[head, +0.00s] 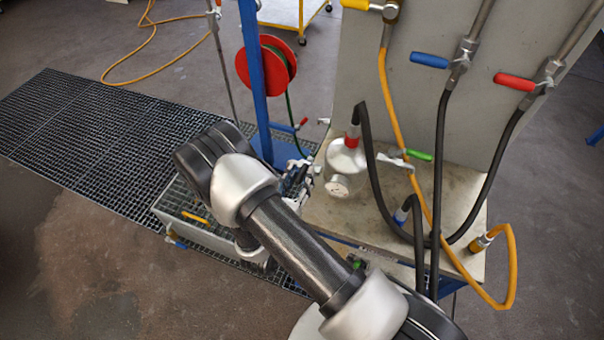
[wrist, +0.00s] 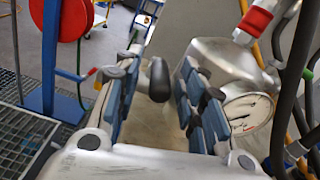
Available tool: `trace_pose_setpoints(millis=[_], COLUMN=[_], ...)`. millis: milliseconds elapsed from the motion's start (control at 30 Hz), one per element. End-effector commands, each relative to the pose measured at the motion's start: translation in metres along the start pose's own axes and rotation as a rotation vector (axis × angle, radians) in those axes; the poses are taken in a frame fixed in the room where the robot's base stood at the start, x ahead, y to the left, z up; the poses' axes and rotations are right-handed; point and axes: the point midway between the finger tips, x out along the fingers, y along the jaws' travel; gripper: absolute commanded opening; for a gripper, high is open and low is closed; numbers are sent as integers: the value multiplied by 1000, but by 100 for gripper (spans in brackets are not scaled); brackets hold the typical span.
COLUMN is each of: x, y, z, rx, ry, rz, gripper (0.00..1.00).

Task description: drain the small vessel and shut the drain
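The small vessel (head: 345,158) is a silver body on the bench, with a red-banded hose fitting on top and a round gauge (head: 338,186) on its front. In the wrist view the vessel (wrist: 222,62) is at the right, partly behind my right finger, and its gauge (wrist: 248,112) shows a white dial. My gripper (head: 296,180) is just left of the vessel. In the wrist view my gripper (wrist: 160,78) is open. A dark rounded knob (wrist: 158,80) appears between the fingers; I cannot tell whether they touch it. No drain outlet can be made out clearly.
A green-handled valve (head: 418,155) is right of the vessel, among black and orange hoses. Blue (head: 429,60) and red (head: 514,81) handles are on the grey panel. A blue post (head: 252,75) and red reel (head: 283,60) stand behind my arm. Floor grating (head: 75,130) lies left.

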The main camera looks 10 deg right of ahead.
Motion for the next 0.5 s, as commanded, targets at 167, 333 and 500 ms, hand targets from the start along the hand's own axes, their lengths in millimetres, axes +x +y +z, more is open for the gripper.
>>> trace_pose_setpoints(millis=[167, 333, 500], x=[15, 17, 17], y=[-1, 0, 0], z=[0, 0, 0], rx=[0, -1, 0], ry=[0, -1, -1], rz=[-1, 1, 1], gripper=[37, 37, 36])
